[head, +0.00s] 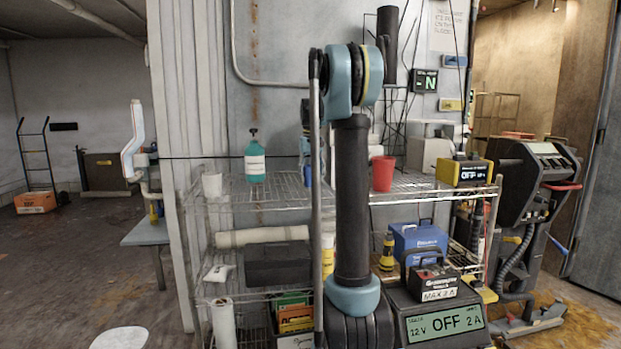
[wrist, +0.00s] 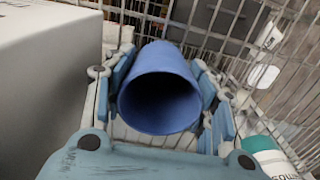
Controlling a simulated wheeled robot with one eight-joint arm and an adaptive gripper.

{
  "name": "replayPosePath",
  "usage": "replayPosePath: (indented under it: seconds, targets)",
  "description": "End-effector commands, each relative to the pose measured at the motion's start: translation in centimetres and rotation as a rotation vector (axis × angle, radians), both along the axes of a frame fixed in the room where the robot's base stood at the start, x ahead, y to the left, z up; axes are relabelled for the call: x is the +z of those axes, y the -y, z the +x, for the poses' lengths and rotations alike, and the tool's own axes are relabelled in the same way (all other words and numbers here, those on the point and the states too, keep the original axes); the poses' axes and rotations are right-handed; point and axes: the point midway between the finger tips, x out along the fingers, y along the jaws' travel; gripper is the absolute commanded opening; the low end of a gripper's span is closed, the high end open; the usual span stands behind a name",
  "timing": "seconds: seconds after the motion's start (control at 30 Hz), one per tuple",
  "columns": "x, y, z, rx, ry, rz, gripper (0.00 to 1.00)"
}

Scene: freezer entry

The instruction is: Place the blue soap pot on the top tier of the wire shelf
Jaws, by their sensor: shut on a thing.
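The blue soap pot (wrist: 160,88) sits between the pads of my gripper (wrist: 160,100) in the wrist view, its dark open mouth facing the camera. My gripper is shut on it. In the head view my gripper (head: 311,158) is partly hidden behind my arm, over the top tier of the wire shelf (head: 225,192). A small strip of the blue pot (head: 307,177) shows there, at about the tier's level. I cannot tell whether the pot touches the wires.
A teal pump bottle (head: 254,160) stands on the top tier left of my gripper, and a red cup (head: 382,173) to the right. A yellow-black device (head: 464,172) is at the tier's right end. A pale box (wrist: 45,70) is close to my gripper in the wrist view.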

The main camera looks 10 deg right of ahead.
Motion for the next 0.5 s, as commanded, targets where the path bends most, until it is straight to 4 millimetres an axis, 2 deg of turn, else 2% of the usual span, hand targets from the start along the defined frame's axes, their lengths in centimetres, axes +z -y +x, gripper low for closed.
replayPosePath:
  seconds: [0.03,0.1,0.5]
  targets:
    - [-0.06,0.02,0.0,0.0,0.0,0.0,0.56]
    - [-0.04,0.03,0.0,0.0,0.0,0.0,0.72]
    - [0.14,0.07,-0.01,-0.001,0.0,0.0,0.72]
